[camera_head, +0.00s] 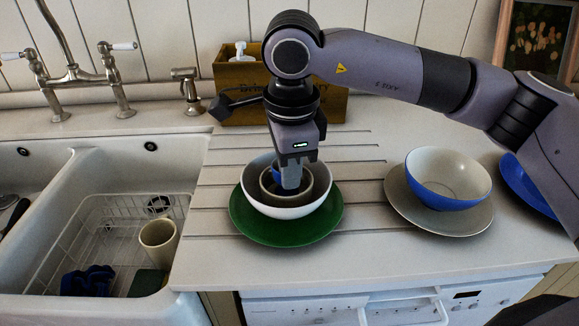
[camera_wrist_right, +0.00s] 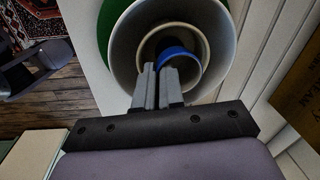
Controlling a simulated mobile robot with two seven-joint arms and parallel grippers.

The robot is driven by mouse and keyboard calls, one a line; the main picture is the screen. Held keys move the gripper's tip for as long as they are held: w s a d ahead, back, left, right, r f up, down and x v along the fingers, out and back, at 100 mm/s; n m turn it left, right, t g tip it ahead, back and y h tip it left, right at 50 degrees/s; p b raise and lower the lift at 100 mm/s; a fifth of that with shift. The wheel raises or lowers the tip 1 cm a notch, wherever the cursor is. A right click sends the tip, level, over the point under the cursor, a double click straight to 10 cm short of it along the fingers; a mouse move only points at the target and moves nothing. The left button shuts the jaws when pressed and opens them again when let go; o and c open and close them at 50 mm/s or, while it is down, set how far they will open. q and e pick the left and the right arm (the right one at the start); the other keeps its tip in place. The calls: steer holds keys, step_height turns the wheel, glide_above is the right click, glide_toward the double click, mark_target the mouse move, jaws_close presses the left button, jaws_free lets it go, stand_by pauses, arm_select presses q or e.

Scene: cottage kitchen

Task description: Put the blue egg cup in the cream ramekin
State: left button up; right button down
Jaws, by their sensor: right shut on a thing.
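The cream ramekin (camera_head: 324,184) sits inside a white bowl (camera_head: 275,206), which stands on a green plate (camera_head: 285,238) on the worktop. My right gripper (camera_head: 291,180) points down into the bowl and is shut on the blue egg cup (camera_head: 275,176). In the right wrist view the blue rim of the egg cup (camera_wrist_right: 187,54) lies within the ramekin's rim (camera_wrist_right: 146,40), at the tips of my right gripper (camera_wrist_right: 159,72). The fingers hide much of the cup, and I cannot tell whether its base touches the ramekin floor.
A blue and cream bowl (camera_head: 447,178) on a grey plate (camera_head: 425,222) stands to the right, with another blue dish (camera_head: 522,187) beyond. A wooden box (camera_head: 238,78) stands behind. The sink at left holds a wire rack (camera_head: 110,215) and a beige cup (camera_head: 158,240).

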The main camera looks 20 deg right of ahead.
steer(key=shift+f+b, duration=0.3)
steer(key=shift+f, duration=0.05)
steer(key=c, duration=1.2)
jaws_free()
steer(key=shift+c, duration=0.2)
steer(key=shift+r, duration=0.1)
steer(key=shift+r+p, duration=0.5)
steer(key=shift+p, duration=0.05)
step_height(320, 180, up, 12)
steer(key=s, duration=0.1)
steer(key=shift+s+f, duration=0.15)
steer(key=shift+f, duration=0.1)
steer(key=shift+a, duration=0.1)
